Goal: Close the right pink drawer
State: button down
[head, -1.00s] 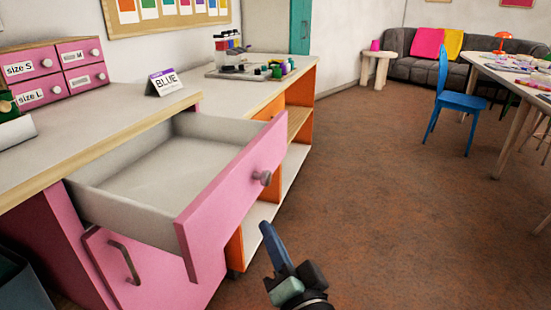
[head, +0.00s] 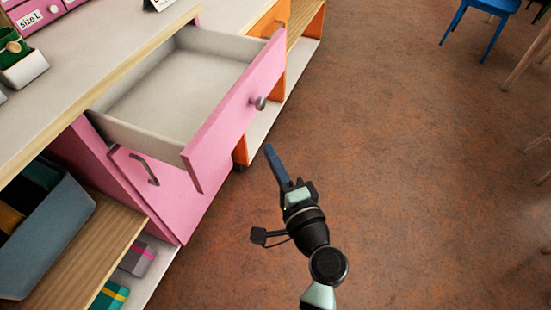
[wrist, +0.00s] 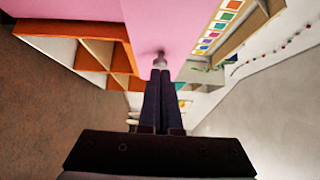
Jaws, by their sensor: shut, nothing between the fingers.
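The pink drawer (head: 237,112) is pulled well out from the cabinet under the counter, and its grey inside (head: 175,85) is empty. Its front carries a round grey knob (head: 259,103). My gripper (head: 272,150) is shut and empty, just right of and below the knob in the head view, in front of the drawer face. In the wrist view the shut fingers (wrist: 160,75) point at the pink front, with the knob (wrist: 160,57) just past their tips. I cannot tell whether they touch it.
A pink cabinet door with a dark handle (head: 146,168) is below the drawer. Orange shelving (head: 300,35) stands beyond it. A grey bin (head: 45,235) sits on the lower left shelf.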

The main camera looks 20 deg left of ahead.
aim_at(238, 119)
jog(key=shift+w+a, duration=0.75)
jog(key=shift+a, duration=0.55)
jog(key=shift+w+a, duration=0.7)
jog(key=shift+a, duration=0.65)
jog(key=shift+w+a, duration=0.75)
jog(key=shift+a, duration=0.55)
